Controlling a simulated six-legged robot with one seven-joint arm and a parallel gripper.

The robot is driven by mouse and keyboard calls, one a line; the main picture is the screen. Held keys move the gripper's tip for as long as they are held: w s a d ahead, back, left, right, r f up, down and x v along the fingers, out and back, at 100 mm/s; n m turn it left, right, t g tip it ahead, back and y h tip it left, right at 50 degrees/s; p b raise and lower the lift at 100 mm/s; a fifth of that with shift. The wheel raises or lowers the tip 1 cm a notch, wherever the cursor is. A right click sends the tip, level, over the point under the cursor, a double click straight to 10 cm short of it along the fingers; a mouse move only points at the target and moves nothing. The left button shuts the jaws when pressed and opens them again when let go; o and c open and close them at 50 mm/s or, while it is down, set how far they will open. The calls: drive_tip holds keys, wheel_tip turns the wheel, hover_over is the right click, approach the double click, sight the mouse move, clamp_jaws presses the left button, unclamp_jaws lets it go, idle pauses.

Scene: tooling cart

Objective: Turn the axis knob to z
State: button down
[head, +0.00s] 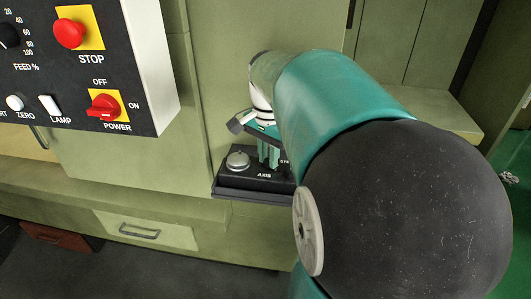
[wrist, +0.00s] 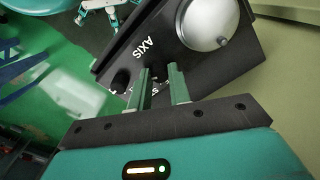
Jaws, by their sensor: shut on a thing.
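The black control box (head: 228,184) sits against the green machine, with a white AXIS label on its face; it fills the top of the wrist view (wrist: 185,68). My gripper (head: 269,160) reaches down onto it just above the AXIS label. In the wrist view my gripper's two green fingers (wrist: 162,72) stand close together at the box face, shut on the axis knob. The knob is mostly hidden by the fingers, so its pointer and the axis letters cannot be read.
A silver dome (head: 238,160) with a small stub is left of the fingers on the box. A small dark knob (wrist: 120,80) shows beside the fingers in the wrist view. A panel (head: 150,75) with a red STOP button (head: 69,33) and red POWER switch (head: 103,107) hangs upper left.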

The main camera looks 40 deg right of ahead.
sight(268, 160)
drive_tip(key=c, duration=1.3)
unclamp_jaws()
drive_tip(key=shift+r, duration=0.1)
wheel_tip(268, 160, up, 14)
drive_tip(key=shift+f, duration=0.2)
drive_tip(key=s+a+f+n+t, duration=0.2)
drive_tip(key=a+f+n, duration=0.5)
drive_tip(key=a, duration=0.4)
drive_tip(key=s+a+f+n+t, duration=0.3)
drive_tip(key=a+f+n, duration=0.4)
drive_tip(key=a, duration=0.5)
drive_tip(key=n, duration=0.2)
drive_tip(key=shift+s+f+n+t, duration=0.15)
drive_tip(key=shift+f+n+t, duration=0.1)
drive_tip(key=shift+n+t, duration=0.05)
